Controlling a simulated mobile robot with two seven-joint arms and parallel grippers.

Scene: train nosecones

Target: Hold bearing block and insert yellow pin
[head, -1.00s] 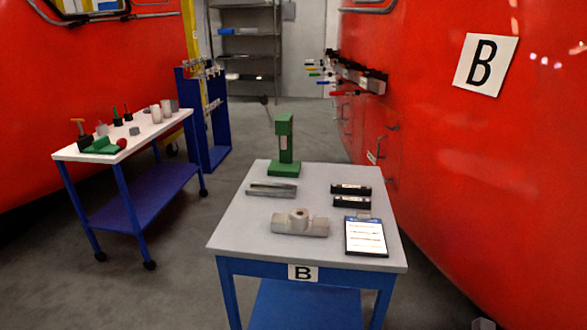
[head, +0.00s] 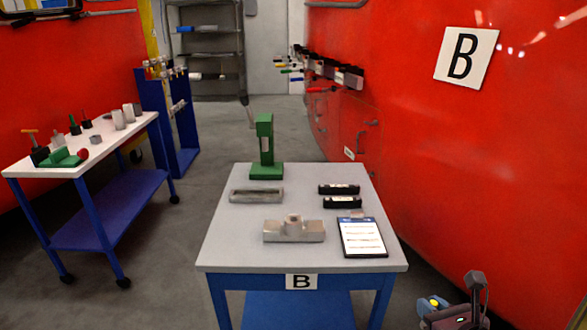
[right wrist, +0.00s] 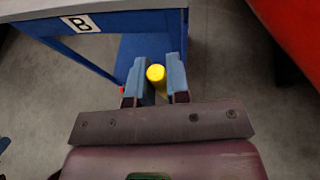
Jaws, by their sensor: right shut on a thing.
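The grey bearing block (head: 294,231) has a raised round boss in its middle. It lies on the front half of the grey-topped table marked B (head: 225,255), and no gripper touches it. My right gripper (head: 430,306) is low at the bottom right of the head view, to the right of the table. It is shut on the yellow pin (head: 434,301). In the right wrist view, the yellow pin (right wrist: 156,74) shows end-on between the two blue-grey fingers (right wrist: 157,84). My left gripper is not in view.
On the table are a grey tray-like part (head: 257,196), a green press (head: 265,150), two black blocks (head: 339,189) and a tablet (head: 362,238). A white-topped cart (head: 110,150) stands left. A red train wall (head: 450,170) bounds the right side.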

